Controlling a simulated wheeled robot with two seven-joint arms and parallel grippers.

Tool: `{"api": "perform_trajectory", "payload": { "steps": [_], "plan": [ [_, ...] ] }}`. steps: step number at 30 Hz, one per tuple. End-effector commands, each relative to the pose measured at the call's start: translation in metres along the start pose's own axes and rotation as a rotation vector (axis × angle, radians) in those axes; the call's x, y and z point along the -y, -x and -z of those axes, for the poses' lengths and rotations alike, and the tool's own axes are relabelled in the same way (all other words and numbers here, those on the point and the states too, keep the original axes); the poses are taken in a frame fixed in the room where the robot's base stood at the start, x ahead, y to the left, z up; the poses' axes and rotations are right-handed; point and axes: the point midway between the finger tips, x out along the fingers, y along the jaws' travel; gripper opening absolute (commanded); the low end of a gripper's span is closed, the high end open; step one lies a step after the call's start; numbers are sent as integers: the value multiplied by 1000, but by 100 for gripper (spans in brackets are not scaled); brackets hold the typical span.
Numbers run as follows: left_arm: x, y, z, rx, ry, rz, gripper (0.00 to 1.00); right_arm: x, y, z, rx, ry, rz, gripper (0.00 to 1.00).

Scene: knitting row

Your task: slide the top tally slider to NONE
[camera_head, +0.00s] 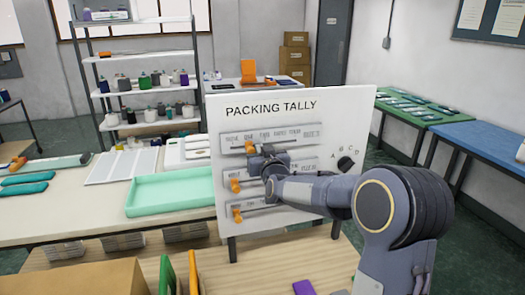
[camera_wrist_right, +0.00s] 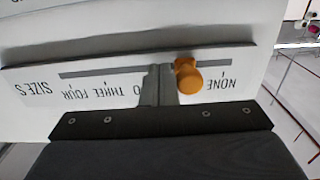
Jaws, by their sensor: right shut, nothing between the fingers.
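The white board (camera_head: 335,110) headed PACKING TALLY carries three slider rows. The top slider's orange knob (camera_head: 250,147) stands a little right of the left end of its slot. In the right wrist view, which is upside down, this knob (camera_wrist_right: 187,76) sits beside the NONE label (camera_wrist_right: 222,82), between it and the partly hidden middle labels. My right gripper (camera_head: 260,158) is shut and empty at the top row. In the wrist view its fingers (camera_wrist_right: 158,85) are just left of the knob, on the side away from NONE; contact is unclear. My left gripper is not in view.
Below are the middle orange knob (camera_head: 235,186) and the bottom one (camera_head: 237,215), both near their left ends. A black dial (camera_head: 345,164) marked A B C D is at right. A mint tray (camera_head: 165,195) lies on the table left of the board.

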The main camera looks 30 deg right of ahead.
Motion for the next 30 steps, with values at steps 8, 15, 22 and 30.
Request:
{"api": "perform_trajectory", "payload": {
  "steps": [8,15,22,30],
  "plan": [
    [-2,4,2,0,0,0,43,14,0,0,1,1,3,0],
    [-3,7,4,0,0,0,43,25,0,1,0,1,3,0],
    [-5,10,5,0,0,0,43,35,0,1,1,0,2,0],
    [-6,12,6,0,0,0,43,44,0,0,0,0,-1,0]
  ]
}}
